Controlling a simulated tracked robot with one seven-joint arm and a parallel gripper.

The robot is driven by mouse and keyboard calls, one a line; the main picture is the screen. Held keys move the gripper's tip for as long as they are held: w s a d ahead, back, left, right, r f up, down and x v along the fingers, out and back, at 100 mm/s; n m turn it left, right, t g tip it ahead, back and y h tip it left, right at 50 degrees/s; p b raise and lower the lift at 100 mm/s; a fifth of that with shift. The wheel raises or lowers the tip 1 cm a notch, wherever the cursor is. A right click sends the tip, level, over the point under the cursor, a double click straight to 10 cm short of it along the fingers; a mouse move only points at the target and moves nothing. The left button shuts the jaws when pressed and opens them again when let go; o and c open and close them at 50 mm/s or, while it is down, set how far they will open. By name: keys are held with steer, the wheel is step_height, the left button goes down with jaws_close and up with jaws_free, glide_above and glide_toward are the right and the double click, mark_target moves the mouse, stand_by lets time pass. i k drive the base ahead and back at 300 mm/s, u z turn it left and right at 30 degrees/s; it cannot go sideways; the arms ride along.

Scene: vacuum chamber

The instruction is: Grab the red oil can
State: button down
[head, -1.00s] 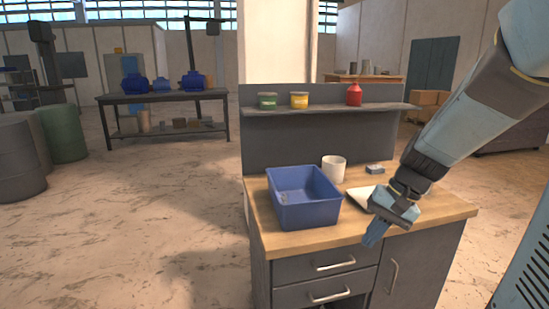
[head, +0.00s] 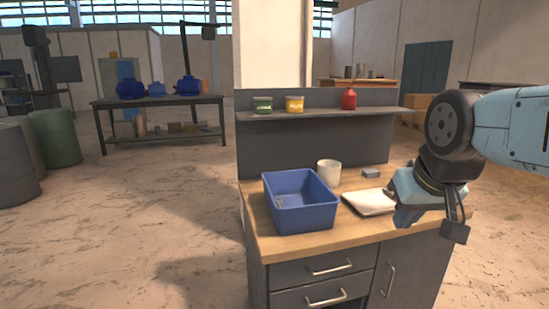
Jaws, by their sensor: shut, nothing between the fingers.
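The red oil can (head: 348,99) stands upright on the shelf (head: 325,115) at the back of the workbench, toward the shelf's right end. My gripper (head: 400,217) is in front of the bench's right part, lower than the can and to its right in the head view. Its fingers are shut and point downward, with nothing visible in them. It is well apart from the can. My wrist partly covers the right end of the worktop.
A green tin (head: 263,105) and a yellow tin (head: 294,104) share the shelf, left of the can. On the worktop are a blue bin (head: 301,217), a white mug (head: 329,172), a small grey object (head: 371,173) and a white flat object (head: 368,203). The shelf's right end is clear.

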mark_target(348, 101)
steer(key=u, duration=0.35)
steer(key=i, duration=0.15)
steer(key=z, duration=2.95)
steer(key=i, duration=1.55)
steer(key=u, duration=1.7)
